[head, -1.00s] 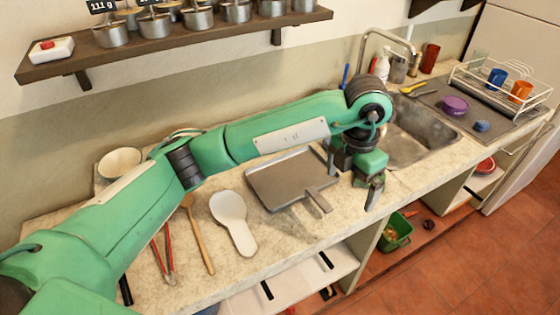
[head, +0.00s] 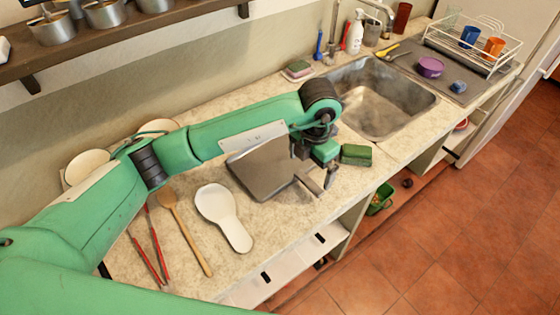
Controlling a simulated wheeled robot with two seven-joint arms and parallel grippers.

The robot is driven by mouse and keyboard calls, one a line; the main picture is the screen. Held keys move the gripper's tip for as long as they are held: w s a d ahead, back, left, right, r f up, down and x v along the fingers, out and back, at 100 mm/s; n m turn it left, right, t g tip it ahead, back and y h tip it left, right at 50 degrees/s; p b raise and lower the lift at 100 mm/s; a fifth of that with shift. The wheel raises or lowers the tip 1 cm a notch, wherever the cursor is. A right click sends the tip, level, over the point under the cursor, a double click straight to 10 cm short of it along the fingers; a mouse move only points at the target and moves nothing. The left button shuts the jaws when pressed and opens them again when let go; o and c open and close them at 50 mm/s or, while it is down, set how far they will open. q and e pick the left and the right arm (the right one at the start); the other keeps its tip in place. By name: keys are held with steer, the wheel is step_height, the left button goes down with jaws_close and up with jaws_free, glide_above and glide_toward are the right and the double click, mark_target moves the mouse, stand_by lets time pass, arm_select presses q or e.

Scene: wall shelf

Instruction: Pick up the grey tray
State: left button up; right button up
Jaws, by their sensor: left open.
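The grey tray (head: 258,181) lies flat on the stone counter, a shallow square pan with a short handle (head: 309,187) toward the counter's front edge. My left arm passes over it and hides its far edge. My left gripper (head: 324,178) is open and empty, pointing down close beside the tray's handle, on its right. I cannot tell whether a finger touches the handle. My right gripper is out of view.
A green sponge-like block (head: 357,155) lies just right of the gripper. A white spoon rest (head: 224,213), a wooden spoon (head: 187,236) and red tongs (head: 151,253) lie left of the tray. The sink (head: 380,99) is behind right. A wall shelf (head: 120,35) hangs above.

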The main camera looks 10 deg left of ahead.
mark_target(309, 182)
arm_select(q)
steer(key=shift+f, duration=0.25)
steer(key=shift+s+f+p, duration=0.1)
steer(key=shift+f+p, duration=0.3)
steer(key=shift+p, duration=0.15)
step_height(309, 182, down, 3)
steer(key=shift+s+d+f+p, duration=0.1)
steer(key=shift+s+f+p, duration=0.05)
steer(key=shift+p, duration=0.5)
steer(key=shift+f, duration=0.35)
steer(key=shift+c, duration=0.7)
steer(key=c, duration=1.1)
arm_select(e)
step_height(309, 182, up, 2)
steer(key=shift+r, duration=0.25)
arm_select(q)
steer(key=shift+r, duration=0.1)
steer(key=shift+c, duration=0.2)
